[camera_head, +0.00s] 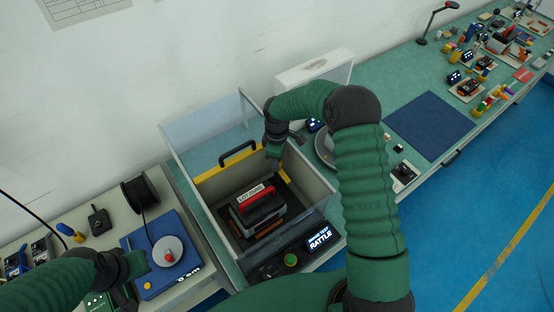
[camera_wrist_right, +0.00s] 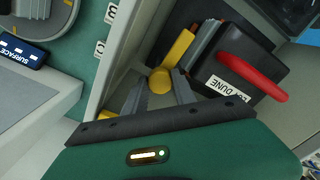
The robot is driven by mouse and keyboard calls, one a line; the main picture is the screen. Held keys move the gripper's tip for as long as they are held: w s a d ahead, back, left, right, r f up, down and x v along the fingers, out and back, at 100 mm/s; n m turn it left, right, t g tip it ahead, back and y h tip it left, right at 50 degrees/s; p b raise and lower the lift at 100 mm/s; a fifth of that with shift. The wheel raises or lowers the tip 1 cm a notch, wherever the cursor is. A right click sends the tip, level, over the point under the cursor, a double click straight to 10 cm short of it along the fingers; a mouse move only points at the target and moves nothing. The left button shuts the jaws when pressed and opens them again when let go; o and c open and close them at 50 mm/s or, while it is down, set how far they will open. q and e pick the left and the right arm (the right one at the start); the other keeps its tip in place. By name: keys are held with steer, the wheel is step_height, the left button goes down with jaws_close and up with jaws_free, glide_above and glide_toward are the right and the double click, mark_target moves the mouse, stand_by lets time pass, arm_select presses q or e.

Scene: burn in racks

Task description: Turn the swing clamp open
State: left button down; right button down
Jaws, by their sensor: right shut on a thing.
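The yellow swing clamp (camera_wrist_right: 178,48) has a bar and a round knob, and shows between my fingers in the right wrist view. My right gripper (camera_wrist_right: 160,88) is shut on it, one finger on each side of the knob. In the head view my right gripper (camera_head: 272,160) reaches down into the clear-walled test box, at its back right corner, and hides most of the clamp. Beside the clamp is a dark unit (camera_head: 258,212) with a red handle and a "LOT DUNE" label. My left gripper (camera_head: 137,266) is over the blue pad at lower left; its jaws are unclear.
The clear-walled box (camera_head: 320,217) surrounds the unit, with a black handle (camera_head: 238,153) at its back. Its front panel has a green button (camera_head: 291,259) and a "RATTLE" display (camera_head: 319,239). A black spool (camera_head: 140,193) stands left. A dark blue mat (camera_head: 428,125) lies clear at right.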

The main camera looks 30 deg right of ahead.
steer(key=shift+w+n, duration=0.15)
steer(key=shift+n, duration=0.25)
steer(key=c, duration=1.3)
jaws_free()
steer(key=shift+o, duration=1.4)
step_height(320, 180, up, 17)
steer(key=b, duration=0.2)
steer(key=shift+f+b, duration=0.15)
steer(key=shift+b, duration=0.25)
